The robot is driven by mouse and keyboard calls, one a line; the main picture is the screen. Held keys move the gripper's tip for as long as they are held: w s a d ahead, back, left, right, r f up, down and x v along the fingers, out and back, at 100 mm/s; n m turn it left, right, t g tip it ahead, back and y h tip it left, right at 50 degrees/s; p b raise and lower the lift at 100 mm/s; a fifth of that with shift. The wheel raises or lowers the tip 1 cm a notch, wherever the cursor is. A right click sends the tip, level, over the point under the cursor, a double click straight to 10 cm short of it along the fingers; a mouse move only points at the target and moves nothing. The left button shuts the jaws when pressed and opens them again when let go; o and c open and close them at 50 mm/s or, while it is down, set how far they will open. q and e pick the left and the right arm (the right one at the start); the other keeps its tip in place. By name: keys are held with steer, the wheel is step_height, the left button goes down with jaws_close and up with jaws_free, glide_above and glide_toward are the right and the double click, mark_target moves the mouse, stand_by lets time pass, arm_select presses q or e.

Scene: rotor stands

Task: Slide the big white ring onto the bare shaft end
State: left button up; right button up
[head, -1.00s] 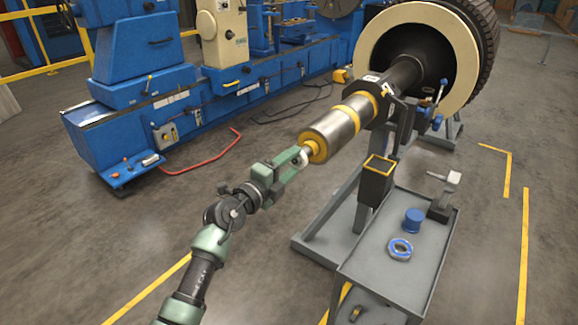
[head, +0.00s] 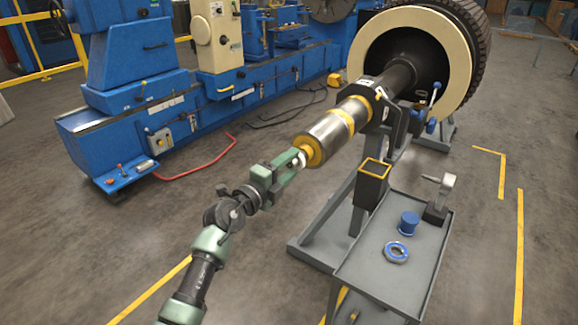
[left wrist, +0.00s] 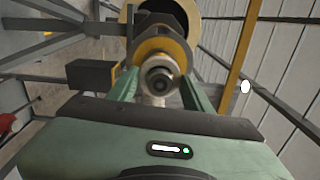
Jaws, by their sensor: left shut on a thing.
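The long shaft (head: 330,132) lies in a grey stand, its near part bright metal with yellow bands. Its narrow bare end (left wrist: 161,76) points toward my left gripper, in front of a yellow collar (head: 310,152). My left gripper (head: 296,158) is at this end, its green fingers on either side of it in the left wrist view (left wrist: 158,92). It is shut on the white ring (head: 299,161), which shows only as a small pale patch between the fingertips. The fingers hide most of the ring; I cannot tell whether it encircles the shaft end. My right gripper is out of view.
A grey cart (head: 433,254) at right bears a blue ring (head: 396,252), a blue cylinder (head: 409,222) and a grey tool. A dark, yellow-rimmed box (head: 371,186) stands close right of the shaft. A blue machine (head: 180,118) fills the back left.

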arm_select(q)
steer(key=shift+w+d, duration=0.1)
steer(key=shift+w, duration=0.05)
steer(key=shift+w+d, duration=0.45)
steer(key=shift+w, duration=0.15)
steer(key=shift+w+d, duration=0.1)
steer(key=shift+w, duration=0.05)
steer(key=o, duration=1.8)
steer(key=shift+o, duration=0.2)
